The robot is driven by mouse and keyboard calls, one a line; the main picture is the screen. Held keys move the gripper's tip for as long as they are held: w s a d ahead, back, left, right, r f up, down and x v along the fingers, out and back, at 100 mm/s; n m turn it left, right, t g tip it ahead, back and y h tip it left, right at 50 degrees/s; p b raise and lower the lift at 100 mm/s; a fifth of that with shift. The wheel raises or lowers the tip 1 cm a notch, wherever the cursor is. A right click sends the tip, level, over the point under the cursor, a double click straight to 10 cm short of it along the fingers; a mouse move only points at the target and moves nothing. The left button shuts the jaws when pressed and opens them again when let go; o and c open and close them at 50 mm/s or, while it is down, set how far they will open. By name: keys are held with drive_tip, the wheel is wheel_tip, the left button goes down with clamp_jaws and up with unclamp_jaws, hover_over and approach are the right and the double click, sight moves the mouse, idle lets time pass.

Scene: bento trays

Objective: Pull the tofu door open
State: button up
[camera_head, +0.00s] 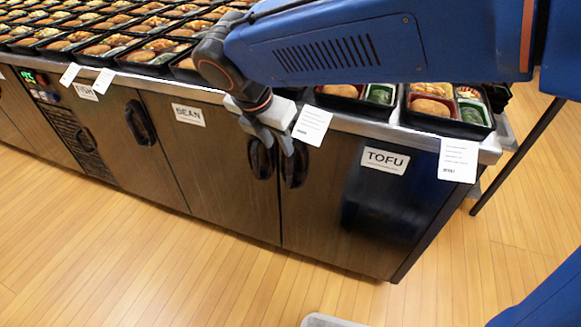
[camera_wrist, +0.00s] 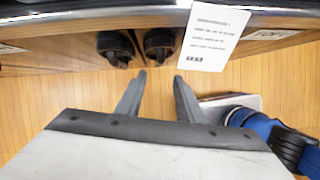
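The tofu door (camera_head: 345,215) is a dark steel cabinet door at the right end of the counter, with a white TOFU label (camera_head: 385,161). It is shut. Its black handle (camera_head: 294,166) is at its upper left edge and also shows in the wrist view (camera_wrist: 159,42). The bean door (camera_head: 222,165) is beside it, with its own handle (camera_head: 262,158). My gripper (camera_head: 278,145) is in front of the two handles, pointing down. In the wrist view its two fingers (camera_wrist: 158,78) are apart with bare floor between them, and the handles lie beyond the fingertips.
Bento trays (camera_head: 357,97) cover the steel counter top. Paper slips hang over its front edge, one (camera_head: 312,125) close to my gripper and one (camera_head: 458,160) at the right corner. The wooden floor (camera_head: 170,260) in front of the doors is clear.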

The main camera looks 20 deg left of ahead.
sight(287, 164)
drive_tip(key=x, duration=1.4)
clamp_jaws()
